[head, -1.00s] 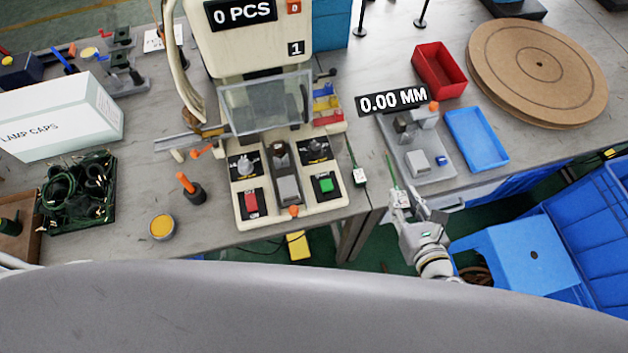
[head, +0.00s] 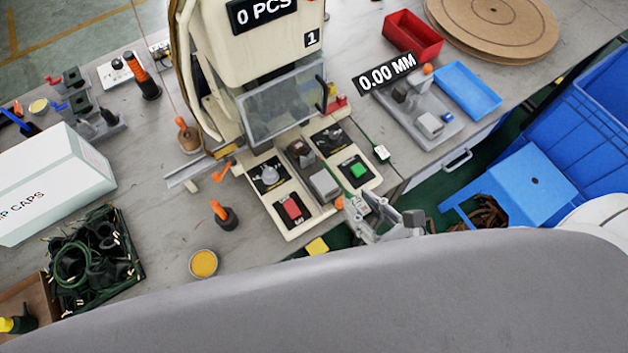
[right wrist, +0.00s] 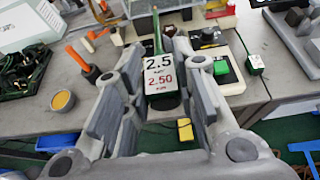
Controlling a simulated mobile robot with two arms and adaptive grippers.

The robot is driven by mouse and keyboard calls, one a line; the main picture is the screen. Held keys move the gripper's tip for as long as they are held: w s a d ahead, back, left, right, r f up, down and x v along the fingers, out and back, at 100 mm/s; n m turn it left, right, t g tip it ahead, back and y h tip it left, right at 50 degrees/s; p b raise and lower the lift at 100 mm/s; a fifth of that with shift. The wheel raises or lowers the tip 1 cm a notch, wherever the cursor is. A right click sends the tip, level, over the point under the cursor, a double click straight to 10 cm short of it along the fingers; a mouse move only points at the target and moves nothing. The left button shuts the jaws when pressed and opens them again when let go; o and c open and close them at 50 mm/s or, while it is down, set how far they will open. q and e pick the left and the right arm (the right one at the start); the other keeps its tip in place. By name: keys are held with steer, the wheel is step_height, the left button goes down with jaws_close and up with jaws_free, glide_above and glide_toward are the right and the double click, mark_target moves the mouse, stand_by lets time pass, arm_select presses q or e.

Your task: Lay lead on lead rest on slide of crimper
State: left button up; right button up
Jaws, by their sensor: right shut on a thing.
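The green lead (right wrist: 156,35) stands out beyond my right gripper (head: 350,205), which is shut on it. In the right wrist view the gripper (right wrist: 155,62) has a white tag reading 2.5 and 2.50 (right wrist: 160,75) between its fingers. The cream crimper (head: 222,100) stands in the middle of the head view. My right gripper is at its front right corner, close to a grey block (head: 324,184) and a dark block (head: 299,150) on its base. I cannot tell which part is the lead rest, or whether the lead touches it. My left gripper is out of view.
Red (head: 291,208) and green (head: 359,170) buttons flank the grey block. Another tagged green lead (head: 381,152) lies right of the crimper. A measuring fixture (head: 430,124) and blue tray (head: 467,90) stand further right. An orange-handled tool (head: 224,214) stands at the front left.

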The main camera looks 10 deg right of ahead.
steer(key=x, duration=0.2)
steer(key=p+x, duration=0.1)
steer(key=x, duration=0.1)
steer(key=shift+w+d+r, duration=0.15)
steer(key=shift+w+d, duration=0.15)
steer(key=shift+d, duration=0.1)
steer(key=p, duration=0.2)
glide_above(328, 188)
steer(key=f, duration=0.7)
steer(key=shift+s+d, duration=0.2)
steer(key=shift+s, duration=0.2)
steer(key=shift+w+a+f, duration=0.15)
steer(key=shift+w+f, duration=0.4)
steer(key=shift+f, duration=0.1)
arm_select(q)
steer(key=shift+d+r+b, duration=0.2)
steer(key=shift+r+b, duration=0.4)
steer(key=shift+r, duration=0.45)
arm_select(e)
steer(key=shift+s+f, duration=0.1)
steer(key=shift+f, duration=1.45)
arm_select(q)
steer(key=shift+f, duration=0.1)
arm_select(e)
steer(key=o, duration=1)
steer(key=shift+f, duration=0.1)
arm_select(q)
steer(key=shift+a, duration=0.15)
